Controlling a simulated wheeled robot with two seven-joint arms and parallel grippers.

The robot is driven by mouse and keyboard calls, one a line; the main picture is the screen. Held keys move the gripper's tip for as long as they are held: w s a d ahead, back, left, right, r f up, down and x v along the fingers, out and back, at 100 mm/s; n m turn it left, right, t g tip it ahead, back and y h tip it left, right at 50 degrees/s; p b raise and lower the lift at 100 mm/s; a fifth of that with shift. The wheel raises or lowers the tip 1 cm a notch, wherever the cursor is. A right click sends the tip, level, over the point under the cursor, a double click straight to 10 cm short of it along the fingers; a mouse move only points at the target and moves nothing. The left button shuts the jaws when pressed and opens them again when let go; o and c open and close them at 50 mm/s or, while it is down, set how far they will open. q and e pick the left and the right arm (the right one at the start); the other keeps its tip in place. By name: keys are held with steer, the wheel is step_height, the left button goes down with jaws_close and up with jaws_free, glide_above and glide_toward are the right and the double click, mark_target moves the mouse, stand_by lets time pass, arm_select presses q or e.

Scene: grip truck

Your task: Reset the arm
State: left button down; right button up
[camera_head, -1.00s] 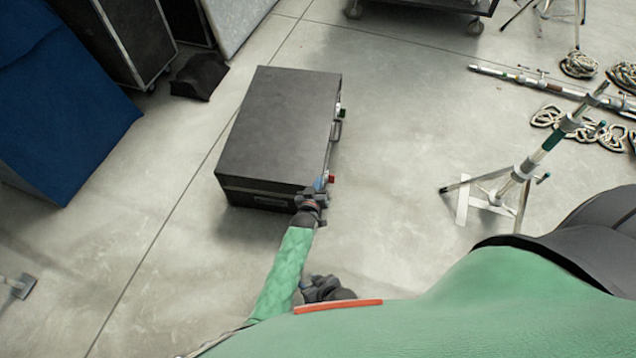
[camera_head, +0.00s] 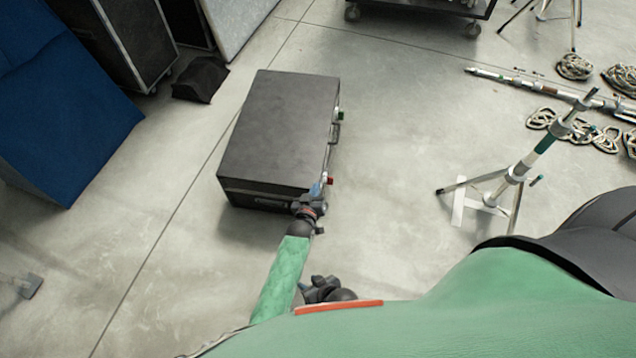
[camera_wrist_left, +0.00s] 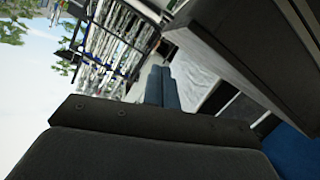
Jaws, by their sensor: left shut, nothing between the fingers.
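My left gripper (camera_head: 316,188) is at the near right corner of a closed dark case (camera_head: 275,130) on the floor. Its blue fingers are together with nothing between them; they also show in the left wrist view (camera_wrist_left: 162,88), with the case's edge (camera_wrist_left: 240,60) close by on the right. I cannot tell whether they touch the case. A red latch (camera_head: 329,180) and a green latch (camera_head: 339,115) sit on the case's right side. My right gripper (camera_head: 305,286) is low, close to my body, mostly hidden; its jaws cannot be made out.
A light stand (camera_head: 520,170) stands on the right, with coiled cables (camera_head: 545,118) and a long pole (camera_head: 530,80) behind it. A blue block (camera_head: 60,110) and a black case (camera_head: 120,40) stand on the left. A cart (camera_head: 420,8) is at the back. Floor right of the case is clear.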

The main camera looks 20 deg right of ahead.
arm_select(q)
steer(key=shift+d+v, duration=0.1)
steer(key=shift+v, duration=1.3)
steer(key=shift+d+v, duration=0.15)
steer(key=shift+v, duration=1.3)
steer(key=shift+r, duration=0.15)
